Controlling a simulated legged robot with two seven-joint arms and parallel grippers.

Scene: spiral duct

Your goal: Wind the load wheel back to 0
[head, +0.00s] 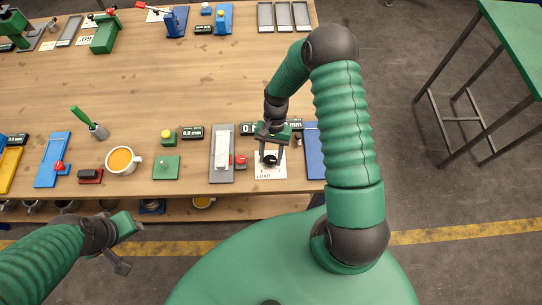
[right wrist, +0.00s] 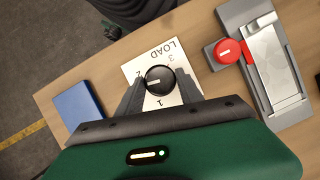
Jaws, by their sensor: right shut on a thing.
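The load wheel (right wrist: 159,80) is a round black knob on a white card (right wrist: 187,89) marked LOAD, 1, 2 and 3. The white mark on the knob points towards the 2 side in the right wrist view. In the head view the wheel (head: 270,160) sits near the bench's front edge. My right gripper (right wrist: 159,92) is shut on the wheel, with a dark finger on either side. It also shows in the head view (head: 270,143). The 0 on the card is not visible.
A grey slide fixture (head: 222,170) with a red knob (head: 240,161) stands beside the card. A blue block (right wrist: 80,108) lies on its other side. An orange-filled cup (head: 122,160) stands further left.

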